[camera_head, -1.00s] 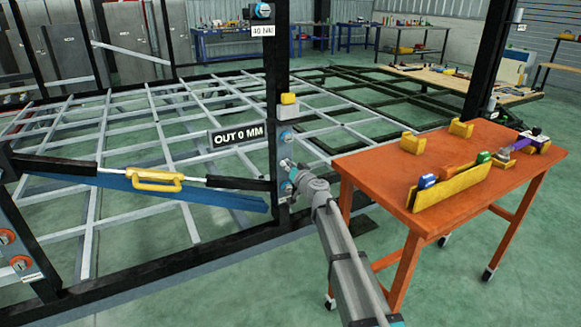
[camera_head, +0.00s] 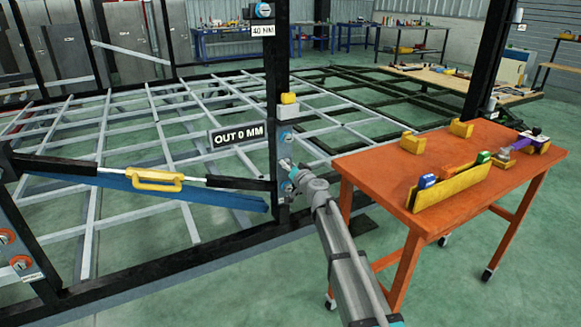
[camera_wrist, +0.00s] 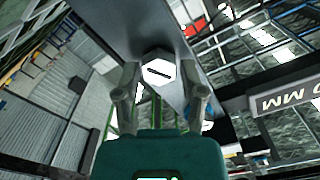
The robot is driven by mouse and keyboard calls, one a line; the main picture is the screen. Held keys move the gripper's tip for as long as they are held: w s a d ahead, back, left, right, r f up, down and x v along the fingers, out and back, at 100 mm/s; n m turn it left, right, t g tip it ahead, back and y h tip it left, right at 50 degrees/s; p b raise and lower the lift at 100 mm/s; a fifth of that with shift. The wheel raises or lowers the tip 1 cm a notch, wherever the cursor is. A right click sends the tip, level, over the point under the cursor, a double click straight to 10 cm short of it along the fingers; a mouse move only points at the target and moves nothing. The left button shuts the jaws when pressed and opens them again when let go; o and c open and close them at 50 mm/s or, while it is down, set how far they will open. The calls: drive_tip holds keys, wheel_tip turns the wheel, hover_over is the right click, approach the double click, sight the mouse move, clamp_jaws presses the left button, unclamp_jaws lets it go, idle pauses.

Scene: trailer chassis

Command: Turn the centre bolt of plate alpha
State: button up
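A pale plate (camera_head: 284,142) with round bolt heads is on the black upright post in the head view. My gripper (camera_head: 289,167) reaches up to the lower part of this plate. In the wrist view a pale hexagonal bolt head (camera_wrist: 159,72) with a dark slot lies between the two fingertips of my gripper (camera_wrist: 160,70). The fingers stand on either side of it with what looks like a narrow gap, so they appear open around it. The plate's lettering is not readable, so I cannot tell whether it is alpha.
An orange table (camera_head: 380,165) with yellow blocks and small tools stands right of my arm. A sign (camera_head: 236,136) reads OUT 0 MM. Another plate with orange bolts (camera_head: 21,262) is at lower left.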

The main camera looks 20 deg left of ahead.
drive_tip(key=shift+o, duration=0.8)
drive_tip(key=v, duration=1.2)
drive_tip(key=shift+s, duration=0.15)
